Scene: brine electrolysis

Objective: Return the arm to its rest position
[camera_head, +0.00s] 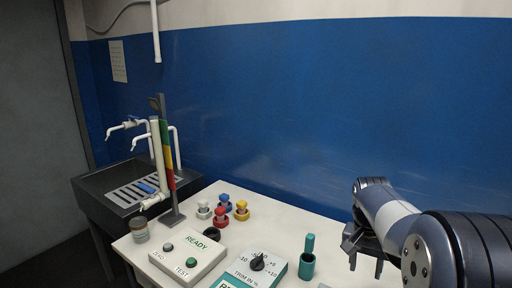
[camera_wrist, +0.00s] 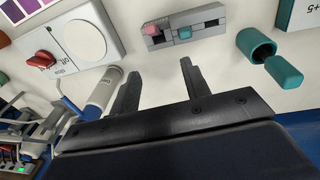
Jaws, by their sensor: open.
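My gripper (camera_head: 366,254) is at the right of the head view, above the right part of the white table. In the wrist view my gripper (camera_wrist: 158,82) shows two dark fingers spread apart with nothing between them. My arm reaches in from the right edge of the head view. Just left of the gripper a teal cup (camera_head: 307,265) with a teal stick stands on the table, apart from the fingers. The same teal cup (camera_wrist: 256,45) is at the upper right of the wrist view.
A white READY box (camera_head: 188,257) and a teal trim box (camera_head: 257,268) lie on the table, with several coloured knobs behind. A black sink (camera_head: 100,183) with taps is at left. The wrist view shows a grey block (camera_wrist: 184,28) and a white device (camera_wrist: 75,40).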

